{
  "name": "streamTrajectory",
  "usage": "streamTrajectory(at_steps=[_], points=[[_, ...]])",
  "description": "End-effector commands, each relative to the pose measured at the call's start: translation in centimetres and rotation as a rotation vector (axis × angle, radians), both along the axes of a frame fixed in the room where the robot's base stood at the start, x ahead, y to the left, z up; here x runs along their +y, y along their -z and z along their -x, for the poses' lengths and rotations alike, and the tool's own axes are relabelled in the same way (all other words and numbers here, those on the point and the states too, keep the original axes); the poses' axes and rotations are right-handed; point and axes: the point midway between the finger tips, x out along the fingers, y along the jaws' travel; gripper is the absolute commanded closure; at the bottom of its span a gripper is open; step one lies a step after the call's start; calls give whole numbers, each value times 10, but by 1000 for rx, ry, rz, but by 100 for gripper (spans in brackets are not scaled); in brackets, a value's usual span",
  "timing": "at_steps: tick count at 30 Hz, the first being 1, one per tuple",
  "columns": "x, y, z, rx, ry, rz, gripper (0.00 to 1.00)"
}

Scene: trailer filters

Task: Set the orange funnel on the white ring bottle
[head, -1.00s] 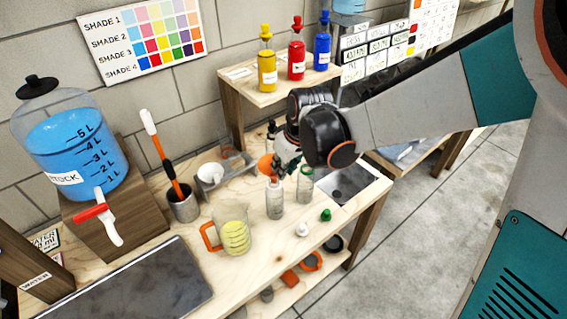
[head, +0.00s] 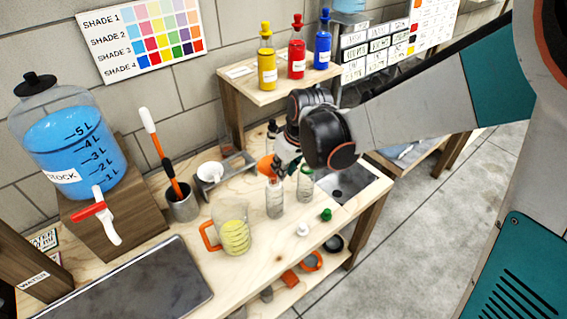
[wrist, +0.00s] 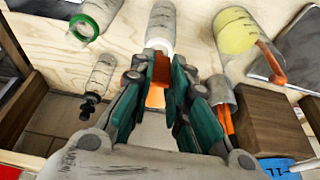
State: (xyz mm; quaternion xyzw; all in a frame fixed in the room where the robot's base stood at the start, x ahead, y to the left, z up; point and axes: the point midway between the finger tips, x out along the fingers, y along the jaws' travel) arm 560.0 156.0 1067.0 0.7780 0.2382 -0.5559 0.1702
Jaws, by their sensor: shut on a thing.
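The orange funnel (head: 265,167) is partly hidden by my gripper (head: 279,173), which is shut on it. In the wrist view the funnel (wrist: 155,95) shows between the teal fingers of my gripper (wrist: 161,68). The white ring bottle (head: 275,199) stands upright on the bench, just below the fingers in the head view. In the wrist view the bottle (wrist: 161,22) has its white ring (wrist: 158,45) just beyond the fingertips. The funnel looks close to the bottle's mouth; I cannot tell whether they touch.
A green ring bottle (head: 305,187) stands close right of the white ring bottle. A jug of yellow liquid (head: 234,236) stands at the left front. White (head: 303,230) and green (head: 326,214) caps lie in front. A dark-capped bottle (wrist: 98,80) is near my gripper.

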Motion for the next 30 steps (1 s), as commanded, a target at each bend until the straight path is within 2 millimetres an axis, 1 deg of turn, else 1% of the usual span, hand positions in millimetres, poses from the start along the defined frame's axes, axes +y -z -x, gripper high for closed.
streamTrajectory(at_steps=[7, 8, 9, 19, 30], points=[[0, 5, 0, 0, 0, 0, 100], [0, 5, 0, 0, 0, 0, 77], [0, 4, 0, 0, 0, 0, 76], [0, 3, 0, 0, 0, 0, 76], [-5, -23, 7, 0, 0, 0, 76]])
